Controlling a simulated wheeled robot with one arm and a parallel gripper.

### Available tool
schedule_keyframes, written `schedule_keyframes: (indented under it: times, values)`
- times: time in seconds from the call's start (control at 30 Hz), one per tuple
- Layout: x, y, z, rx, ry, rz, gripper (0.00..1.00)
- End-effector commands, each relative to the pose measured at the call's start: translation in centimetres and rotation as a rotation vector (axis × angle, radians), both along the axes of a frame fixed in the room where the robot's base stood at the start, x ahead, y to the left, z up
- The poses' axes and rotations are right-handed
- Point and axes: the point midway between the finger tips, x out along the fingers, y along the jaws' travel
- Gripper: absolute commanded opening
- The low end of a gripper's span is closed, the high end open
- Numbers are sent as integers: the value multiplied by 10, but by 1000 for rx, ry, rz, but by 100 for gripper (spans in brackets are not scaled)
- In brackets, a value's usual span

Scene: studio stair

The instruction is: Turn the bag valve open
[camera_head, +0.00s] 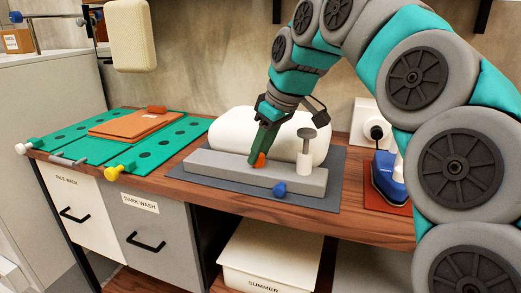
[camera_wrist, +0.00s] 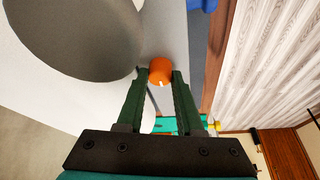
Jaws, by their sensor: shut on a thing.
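The bag valve is an orange knob (camera_head: 260,160) on the grey bar in front of the white bag (camera_head: 243,131). In the wrist view the orange knob (camera_wrist: 160,71) sits between the tips of the dark green fingers, with a small pale mark on its near edge. My gripper (camera_head: 258,158) reaches down from above and is shut on the knob. The fingers hide part of the knob in the head view. The grey bar (camera_head: 215,170) lies on a dark grey mat (camera_head: 330,200).
A pump with a grey round top (camera_head: 307,133) stands right of my gripper, close beside it in the wrist view. A blue knob (camera_head: 280,188) is on the bar's front. A blue iron (camera_head: 386,178) stands at right. A green board (camera_head: 80,150) lies left.

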Motion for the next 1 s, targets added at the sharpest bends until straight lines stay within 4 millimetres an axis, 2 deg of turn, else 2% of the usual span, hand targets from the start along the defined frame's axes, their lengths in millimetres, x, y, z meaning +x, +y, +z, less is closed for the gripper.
schedule_keyframes:
  times: [0.27, 0.3, 0.53, 1.0]
  values:
    - [0, 0, 0, 0, -1, 0, 0]
    - [0, 0, 0, 0, -1, 0, 39]
    - [0, 0, 0, 0, 0, -1, 65]
    - [1, -1, 0, 0, -2, -8, 66]
